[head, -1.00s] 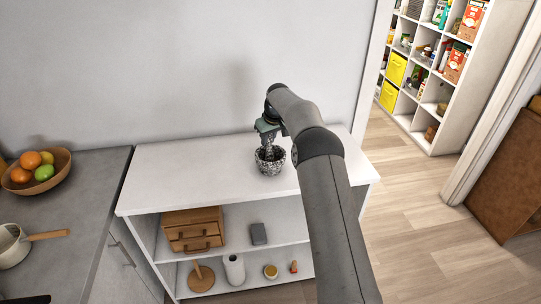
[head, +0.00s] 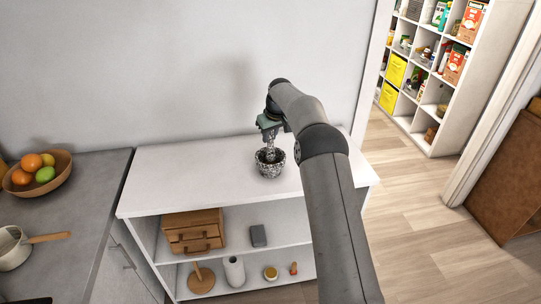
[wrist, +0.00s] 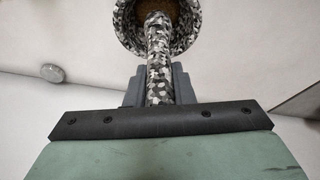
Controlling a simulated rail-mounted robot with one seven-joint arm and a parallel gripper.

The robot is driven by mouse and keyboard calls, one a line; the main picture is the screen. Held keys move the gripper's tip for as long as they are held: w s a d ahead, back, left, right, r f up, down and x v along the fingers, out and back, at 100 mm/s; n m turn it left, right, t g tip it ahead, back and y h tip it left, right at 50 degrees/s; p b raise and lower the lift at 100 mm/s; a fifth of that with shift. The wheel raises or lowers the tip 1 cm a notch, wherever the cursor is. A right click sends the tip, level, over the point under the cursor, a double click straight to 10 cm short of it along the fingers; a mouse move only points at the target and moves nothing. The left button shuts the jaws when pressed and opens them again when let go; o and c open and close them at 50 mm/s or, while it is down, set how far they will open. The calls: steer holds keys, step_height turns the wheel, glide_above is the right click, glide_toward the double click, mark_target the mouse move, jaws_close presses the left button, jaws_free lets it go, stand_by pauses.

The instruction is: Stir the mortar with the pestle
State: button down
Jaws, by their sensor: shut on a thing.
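The mortar (head: 270,170) is a black-and-white speckled bowl standing upright on the white shelf top, and its rim and brown inside show at the top of the wrist view (wrist: 126,24). The pestle (wrist: 160,62) has the same speckled pattern. My gripper (wrist: 158,88) is shut on the pestle's upper part. In the head view the pestle (head: 270,153) points down into the mortar from my gripper (head: 269,140). Its lower end is inside the bowl. I cannot tell whether its tip touches the bottom.
The white shelf top (head: 190,170) is clear around the mortar. Below are a wooden drawer box (head: 193,232) and several small items. A grey counter at left holds a fruit bowl (head: 38,175) and a pot (head: 14,248). A wall stands behind.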

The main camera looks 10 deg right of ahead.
steer(key=shift+r, duration=2.45)
steer(key=shift+r, duration=1.95)
